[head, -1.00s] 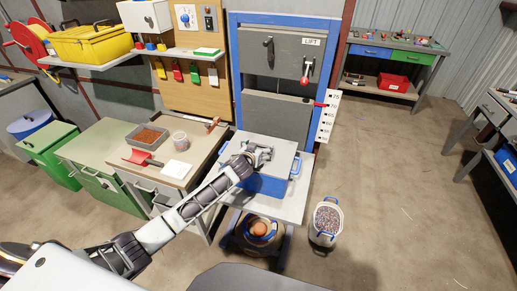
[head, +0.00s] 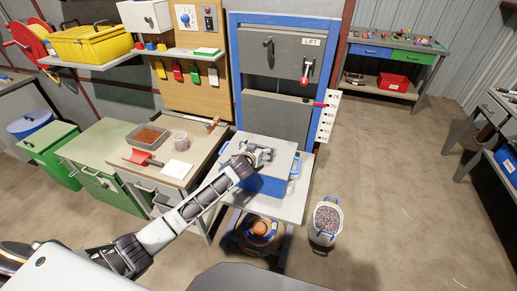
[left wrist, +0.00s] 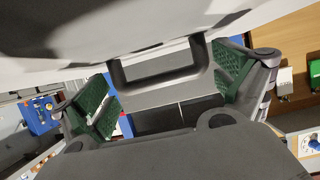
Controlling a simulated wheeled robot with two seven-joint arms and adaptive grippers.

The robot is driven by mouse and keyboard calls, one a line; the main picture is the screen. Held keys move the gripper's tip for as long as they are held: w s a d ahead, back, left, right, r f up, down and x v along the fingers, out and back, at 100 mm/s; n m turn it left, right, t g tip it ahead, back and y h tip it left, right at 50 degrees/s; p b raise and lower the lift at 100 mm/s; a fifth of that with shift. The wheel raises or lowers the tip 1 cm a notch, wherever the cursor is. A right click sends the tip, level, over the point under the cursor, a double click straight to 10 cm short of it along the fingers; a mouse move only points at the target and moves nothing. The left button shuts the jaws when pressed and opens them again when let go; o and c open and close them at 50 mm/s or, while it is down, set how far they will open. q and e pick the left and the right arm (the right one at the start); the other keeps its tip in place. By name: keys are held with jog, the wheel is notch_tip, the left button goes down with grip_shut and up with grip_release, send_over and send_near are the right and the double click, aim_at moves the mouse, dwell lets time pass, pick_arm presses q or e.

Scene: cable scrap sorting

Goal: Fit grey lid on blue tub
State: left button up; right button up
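The blue tub (head: 266,186) stands on a light platform in front of the grey lift, with its blue side handles showing. The grey lid (head: 284,160) lies over the tub's top; I cannot tell if its edge is fully seated. My left gripper (head: 261,155) is above the lid at its middle and hides part of it. In the left wrist view, the green-padded fingers (left wrist: 168,88) stand wide apart. A dark arched handle (left wrist: 160,84) shows between them, and I see no clear grip on it. My right gripper is out of view.
The platform (head: 290,208) has little free room around the tub. A bucket of scrap (head: 327,219) stands on the floor to its right. A bench to the left holds a tray (head: 147,136), a red scoop (head: 139,157) and a clear cup (head: 180,139).

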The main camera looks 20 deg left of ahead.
pick_arm(q)
jog(key=shift+v, duration=1.15)
jog(key=v, duration=0.9)
jog(key=shift+s+r, duration=0.2)
jog(key=shift+s, duration=0.1)
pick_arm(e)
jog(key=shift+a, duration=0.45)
